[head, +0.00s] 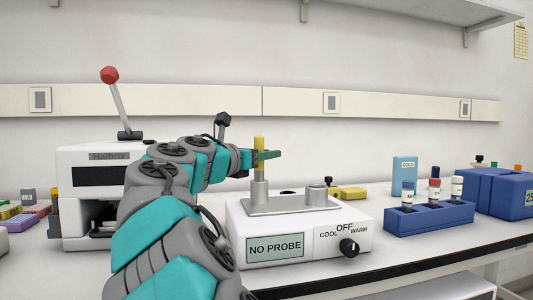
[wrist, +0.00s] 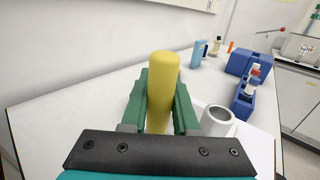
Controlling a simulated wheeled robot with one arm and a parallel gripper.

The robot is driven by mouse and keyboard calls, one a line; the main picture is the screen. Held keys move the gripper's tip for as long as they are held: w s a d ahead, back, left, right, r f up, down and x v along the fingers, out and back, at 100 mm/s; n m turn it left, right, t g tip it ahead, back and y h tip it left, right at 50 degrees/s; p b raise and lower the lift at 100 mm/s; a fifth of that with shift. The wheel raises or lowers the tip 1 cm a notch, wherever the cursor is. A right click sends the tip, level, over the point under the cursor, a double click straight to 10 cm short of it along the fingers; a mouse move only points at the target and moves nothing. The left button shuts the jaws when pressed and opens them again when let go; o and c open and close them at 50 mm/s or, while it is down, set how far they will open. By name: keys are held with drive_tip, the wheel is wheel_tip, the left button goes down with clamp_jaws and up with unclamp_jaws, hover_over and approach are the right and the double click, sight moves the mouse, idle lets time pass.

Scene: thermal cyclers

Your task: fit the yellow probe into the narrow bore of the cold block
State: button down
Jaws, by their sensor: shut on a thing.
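My gripper (head: 266,155) has green fingers and is shut on the yellow probe (head: 259,143), which stands upright between them in the wrist view (wrist: 163,75). The probe is directly above the slim metal post (head: 259,193) on the left of the block's metal plate (head: 290,207). Its lower end appears at the post's top; I cannot tell whether it is inside the bore. A shorter, wider post (head: 317,196) stands at the right of the plate, with an open hole showing in the wrist view (wrist: 218,121). The white unit's display (head: 275,248) reads "NO PROBE".
The unit's black knob (head: 349,247) sits below "OFF". A blue rack (head: 428,220) with capped vials, a light blue "COLD" box (head: 404,176) and a blue case (head: 503,190) stand to the right. A white machine (head: 85,172) with a red-knobbed lever (head: 110,75) stands left.

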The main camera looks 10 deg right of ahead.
drive_tip(key=shift+f, duration=0.4)
drive_tip(key=c, duration=0.6)
unclamp_jaws()
drive_tip(key=v, duration=0.7)
drive_tip(key=shift+s+a, duration=0.25)
drive_tip(key=shift+a, duration=0.1)
